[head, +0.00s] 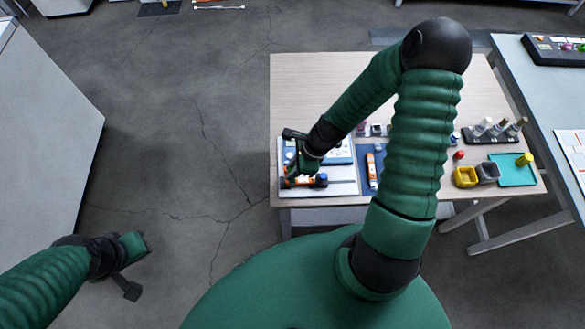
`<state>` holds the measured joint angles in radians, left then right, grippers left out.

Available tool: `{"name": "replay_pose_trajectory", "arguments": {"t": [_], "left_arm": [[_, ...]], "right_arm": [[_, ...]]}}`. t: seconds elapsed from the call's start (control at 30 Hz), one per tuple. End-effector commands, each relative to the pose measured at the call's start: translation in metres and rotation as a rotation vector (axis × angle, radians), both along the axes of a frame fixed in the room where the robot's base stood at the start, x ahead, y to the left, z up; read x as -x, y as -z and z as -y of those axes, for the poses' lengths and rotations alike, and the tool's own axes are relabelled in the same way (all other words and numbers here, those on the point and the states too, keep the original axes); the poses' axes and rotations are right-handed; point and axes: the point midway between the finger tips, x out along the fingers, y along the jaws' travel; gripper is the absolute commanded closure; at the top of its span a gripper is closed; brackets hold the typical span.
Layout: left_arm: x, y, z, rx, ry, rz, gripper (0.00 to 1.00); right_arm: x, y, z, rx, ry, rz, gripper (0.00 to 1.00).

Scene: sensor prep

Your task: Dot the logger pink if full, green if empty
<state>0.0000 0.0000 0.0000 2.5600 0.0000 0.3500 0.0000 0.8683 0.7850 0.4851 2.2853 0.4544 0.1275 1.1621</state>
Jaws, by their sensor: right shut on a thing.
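My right gripper (299,170) is over the left end of the light wood table, above a white board with blue panels (340,152). It is shut on a small orange-and-dark piece (297,183), which looks like the logger, low over the board or touching it; the fingers partly hide it. A similar orange-and-white piece (371,170) lies on a blue mat (378,155) to the right. A small pink item (361,128) stands behind, among small pale containers. I cannot make out a green dotter. My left gripper (130,268) hangs over the floor, away from the table; its jaw gap is unclear.
A dark rack (493,134) with several vials stands at the table's right. Near it are a yellow cup (465,177), a grey cup (488,172), a red piece (458,155) and a teal tray (515,175). The table's back (320,85) is clear. My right arm hides its middle.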

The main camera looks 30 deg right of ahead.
Motion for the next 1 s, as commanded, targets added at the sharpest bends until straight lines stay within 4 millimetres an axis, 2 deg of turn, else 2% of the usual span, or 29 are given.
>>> {"name": "replay_pose_trajectory", "arguments": {"t": [0.47,1.0], "left_arm": [[0.000,-0.003,0.000,0.000,0.000,0.000,1.00],[0.000,-0.055,0.000,0.000,0.000,0.000,1.00]], "right_arm": [[0.000,-0.002,0.000,0.000,0.000,0.000,1.00],[0.000,-0.055,0.000,0.000,0.001,0.000,1.00]]}}
